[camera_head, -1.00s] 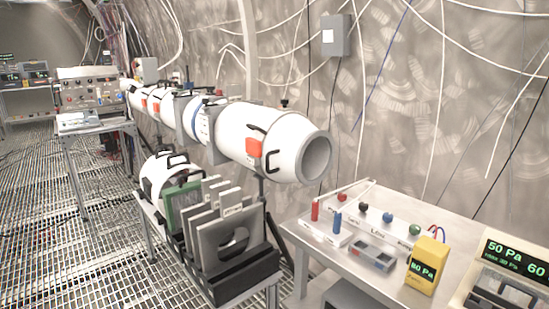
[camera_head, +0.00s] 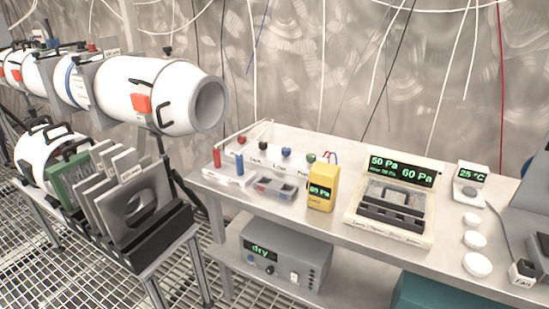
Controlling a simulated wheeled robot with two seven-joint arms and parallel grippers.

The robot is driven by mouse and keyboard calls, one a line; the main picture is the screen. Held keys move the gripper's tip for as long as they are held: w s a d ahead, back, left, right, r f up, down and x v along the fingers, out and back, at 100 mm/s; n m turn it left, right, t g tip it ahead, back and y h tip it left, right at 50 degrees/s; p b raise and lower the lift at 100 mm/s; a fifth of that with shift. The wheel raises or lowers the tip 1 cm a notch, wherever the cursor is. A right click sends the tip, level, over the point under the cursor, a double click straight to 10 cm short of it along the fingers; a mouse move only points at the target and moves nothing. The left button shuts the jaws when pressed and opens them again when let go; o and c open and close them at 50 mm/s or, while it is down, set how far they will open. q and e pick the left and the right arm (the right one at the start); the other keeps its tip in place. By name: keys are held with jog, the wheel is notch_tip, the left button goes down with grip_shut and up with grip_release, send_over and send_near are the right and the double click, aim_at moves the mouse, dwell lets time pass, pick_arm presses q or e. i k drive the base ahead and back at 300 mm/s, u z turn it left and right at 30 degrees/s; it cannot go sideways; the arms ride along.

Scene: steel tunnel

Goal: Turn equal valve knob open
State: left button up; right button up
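A white valve block (camera_head: 270,160) stands on the left part of the steel table. A row of small knobs tops it: a dark red one (camera_head: 240,140), a black one (camera_head: 262,145), a blue one (camera_head: 286,151) and a green one (camera_head: 310,157). Small labels on its front are too blurred to read surely, so I cannot tell which knob is marked equal. How far each knob is turned is too small to see. Neither of my grippers is in view.
A yellow meter (camera_head: 321,187) reads about 80 Pa, close right of the block. A cream gauge box (camera_head: 392,240) shows 50 Pa and 60 Pa. A white pipe (camera_head: 165,88) and slotted plates (camera_head: 135,205) stand left. A "dry" box (camera_head: 285,257) sits below the tabletop.

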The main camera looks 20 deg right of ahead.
aim_at(262, 145)
jog(key=k, duration=0.5)
jog(key=z, duration=1.65)
jog(key=i, duration=1.15)
jog(key=u, duration=2.35)
